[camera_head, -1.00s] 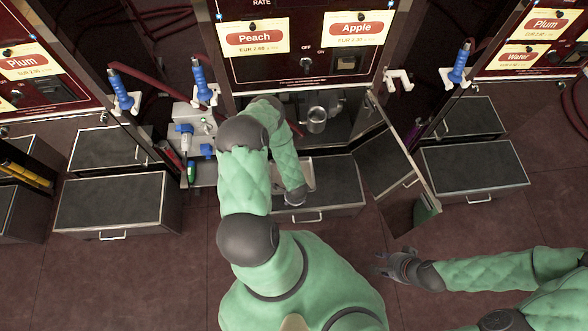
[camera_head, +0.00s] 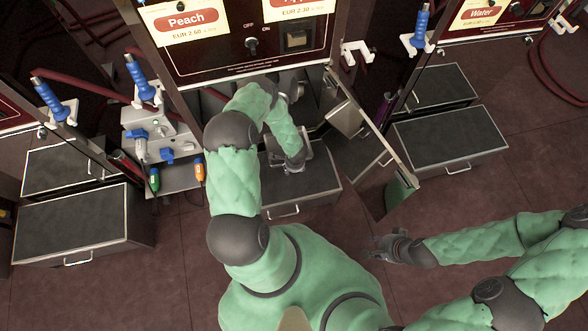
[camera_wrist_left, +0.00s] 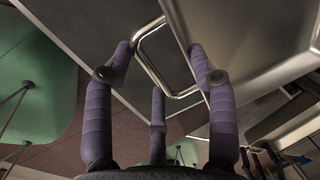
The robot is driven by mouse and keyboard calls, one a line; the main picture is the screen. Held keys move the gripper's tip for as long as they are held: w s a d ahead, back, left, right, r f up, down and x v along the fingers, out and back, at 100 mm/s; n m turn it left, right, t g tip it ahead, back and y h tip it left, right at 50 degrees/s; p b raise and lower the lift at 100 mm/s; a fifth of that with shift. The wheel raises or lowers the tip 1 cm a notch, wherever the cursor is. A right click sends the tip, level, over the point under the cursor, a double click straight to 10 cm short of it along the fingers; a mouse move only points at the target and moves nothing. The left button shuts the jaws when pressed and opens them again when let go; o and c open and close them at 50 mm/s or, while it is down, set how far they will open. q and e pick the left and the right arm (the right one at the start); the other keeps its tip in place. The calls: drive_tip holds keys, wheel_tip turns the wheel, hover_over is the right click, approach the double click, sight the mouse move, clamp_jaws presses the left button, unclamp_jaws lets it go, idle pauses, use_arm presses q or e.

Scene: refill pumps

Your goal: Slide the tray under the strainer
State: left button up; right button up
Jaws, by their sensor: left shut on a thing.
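The metal tray (camera_head: 305,152) lies on the dark top of the drawer unit below the middle pump, partly hidden by my left arm. My left gripper (camera_head: 293,166) is at the tray's near side. In the left wrist view, its purple fingers (camera_wrist_left: 160,85) close around a shiny loop handle at the edge of the tray (camera_wrist_left: 240,50). The strainer is not clearly visible; my left arm covers much of the pump's recess. My right gripper (camera_head: 376,246) is empty, its fingers apart, above the floor right of the drawer unit.
An open door panel (camera_head: 365,130) juts out right of the recess. A grey fixture (camera_head: 150,135) with a blue-handled valve is on the left. Other drawer units (camera_head: 450,150) stand on both sides. The floor in front is clear.

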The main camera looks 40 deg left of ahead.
use_arm(q)
drive_tip(key=shift+w+a+f+b, duration=0.35)
drive_tip(key=shift+w+a, duration=0.2)
drive_tip(key=shift+a, duration=0.15)
drive_tip(key=shift+w+a+f+b, duration=0.35)
drive_tip(key=shift+w+a, duration=0.2)
drive_tip(key=shift+a, duration=0.15)
drive_tip(key=shift+w+a+b, duration=0.55)
drive_tip(key=shift+w+a, duration=0.25)
drive_tip(key=shift+a, duration=0.15)
drive_tip(key=shift+w+a+b, duration=0.5)
drive_tip(key=shift+w+a, duration=0.25)
drive_tip(key=shift+a, duration=0.2)
drive_tip(key=shift+w+a+b, duration=0.3)
drive_tip(key=shift+w+a, duration=0.45)
drive_tip(key=shift+a, duration=0.2)
drive_tip(key=shift+f, duration=0.3)
drive_tip(key=o, duration=1.6)
drive_tip(key=shift+o, duration=0.2)
wheel_tip(320, 180, up, 12)
drive_tip(key=s+d, duration=0.1)
drive_tip(key=d, duration=0.1)
drive_tip(key=shift+s+f, duration=0.15)
drive_tip(key=shift+s, duration=0.1)
